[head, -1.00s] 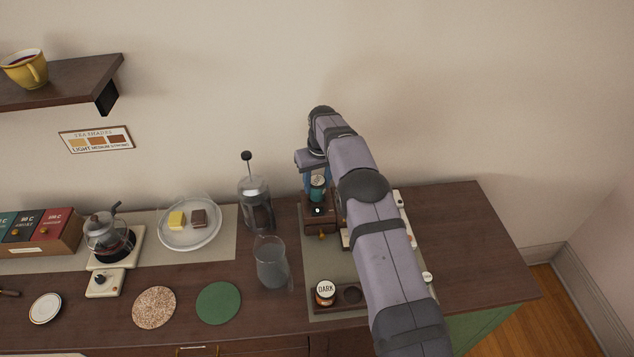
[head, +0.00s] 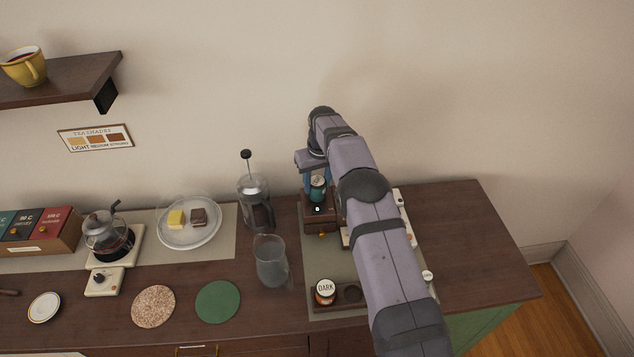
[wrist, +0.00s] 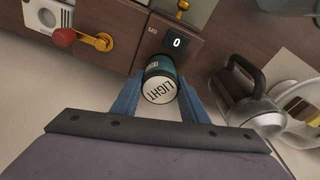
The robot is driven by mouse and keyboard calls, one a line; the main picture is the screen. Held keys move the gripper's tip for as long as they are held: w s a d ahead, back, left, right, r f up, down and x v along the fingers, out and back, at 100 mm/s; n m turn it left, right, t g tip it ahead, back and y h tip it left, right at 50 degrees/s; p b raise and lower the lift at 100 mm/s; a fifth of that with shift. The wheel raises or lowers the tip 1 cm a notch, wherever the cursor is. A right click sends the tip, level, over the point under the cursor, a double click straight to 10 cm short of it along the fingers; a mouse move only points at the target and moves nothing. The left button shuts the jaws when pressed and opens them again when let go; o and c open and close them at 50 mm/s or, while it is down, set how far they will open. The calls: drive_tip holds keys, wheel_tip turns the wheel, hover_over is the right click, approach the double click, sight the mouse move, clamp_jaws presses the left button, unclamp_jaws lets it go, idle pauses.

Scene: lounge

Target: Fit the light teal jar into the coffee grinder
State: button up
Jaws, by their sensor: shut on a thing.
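The light teal jar (head: 317,190) is held between the blue fingers of my gripper (head: 316,180). The coffee grinder appears to be the dark brown box (head: 320,225) with a small display and a brass knob, just below the jar in the head view. In the wrist view its display (wrist: 177,43) reads 0. The jar overlaps the box's near edge there; I cannot tell whether they touch.
A French press (head: 256,205) stands close left of the jar, with a glass pitcher (head: 270,262) in front. A jar marked DARK (head: 325,290) sits in a wooden holder (head: 352,295) beside an empty round recess. A brass crank with a red knob (wrist: 65,37) shows in the wrist view.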

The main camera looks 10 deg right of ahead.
drive_tip(key=shift+f+b, duration=0.6)
drive_tip(key=shift+f, duration=0.4)
drive_tip(key=o, duration=1.2)
drive_tip(key=shift+s+d+r+p, duration=0.1)
drive_tip(key=shift+s+r+p, duration=0.1)
drive_tip(key=shift+r+p, duration=0.8)
drive_tip(key=shift+s+r+p, duration=0.15)
drive_tip(key=shift+r+p, duration=0.25)
drive_tip(key=shift+r, duration=1.05)
drive_tip(key=shift+s+d+r+p, duration=0.1)
drive_tip(key=shift+s+r+p, duration=0.1)
drive_tip(key=shift+r+p, duration=0.8)
drive_tip(key=shift+r+b, duration=0.3)
